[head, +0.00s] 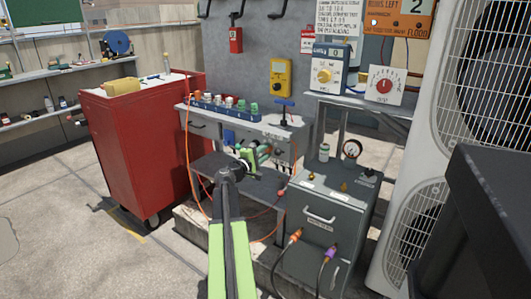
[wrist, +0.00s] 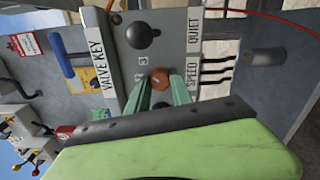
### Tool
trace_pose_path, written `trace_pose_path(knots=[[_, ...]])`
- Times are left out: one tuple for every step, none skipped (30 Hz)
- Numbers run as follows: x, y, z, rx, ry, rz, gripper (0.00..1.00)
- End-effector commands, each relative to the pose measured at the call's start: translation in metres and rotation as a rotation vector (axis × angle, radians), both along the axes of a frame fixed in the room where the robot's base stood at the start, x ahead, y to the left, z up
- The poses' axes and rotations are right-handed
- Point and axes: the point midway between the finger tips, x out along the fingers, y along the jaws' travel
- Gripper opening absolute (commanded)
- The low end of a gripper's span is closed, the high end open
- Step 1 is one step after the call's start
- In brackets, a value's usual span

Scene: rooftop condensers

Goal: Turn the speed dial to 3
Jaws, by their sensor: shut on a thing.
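The speed dial (wrist: 159,78) is a small orange-brown round knob on a grey panel in the wrist view. Small numerals are printed beside it, and a white label (wrist: 193,70) reading SPEED is on its right. My gripper (wrist: 162,90) has its two green fingers closed about the dial. Which numeral the dial points to cannot be made out. In the head view my gripper (head: 256,156) is at the front of the grey bench unit, and the arm and gripper hide the dial there.
A black knob (wrist: 140,35) is near the dial, with a QUIET label (wrist: 193,28) and a VALVE KEY label (wrist: 102,50). A blue-handled tool (wrist: 62,58) is beside them. A red cabinet (head: 140,150) stands left, a grey drawer unit (head: 315,225) right. Orange hoses hang nearby.

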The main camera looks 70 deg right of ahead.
Motion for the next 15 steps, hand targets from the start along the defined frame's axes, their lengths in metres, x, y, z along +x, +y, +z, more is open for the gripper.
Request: trace_pose_path(knots=[[-0.0011,0.001,-0.001,-0.002,-0.019,-0.003,0.0],[-0.0011,0.001,-0.001,-0.005,-0.029,-0.003,0.0],[-0.0011,0.001,-0.0011,-0.008,-0.039,-0.003,0.0],[-0.0012,0.001,-0.0011,-0.01,-0.047,-0.003,0.0],[-0.0012,0.001,-0.0011,-0.012,-0.054,-0.003,0.0],[-0.0012,0.001,-0.0011,-0.013,-0.061,-0.003,0.0],[-0.0012,0.001,-0.0011,-0.014,-0.064,-0.003,0.0],[-0.0013,0.0011,-0.0011,-0.015,-0.067,-0.003,0.0],[-0.0013,0.0011,-0.0012,-0.016,-0.071,-0.003,0.0],[-0.0013,0.0011,-0.0012,-0.017,-0.073,-0.003,0.0],[-0.0013,0.0011,-0.0012,-0.017,-0.075,-0.003,0.0],[-0.0013,0.0011,-0.0012,-0.017,-0.076,-0.003,0.0],[-0.0013,0.0011,-0.0012,-0.018,-0.077,-0.003,0.0],[-0.0014,0.001,-0.0011,-0.018,-0.077,-0.003,0.0],[-0.0014,0.001,-0.0011,-0.018,-0.077,-0.003,0.0]])
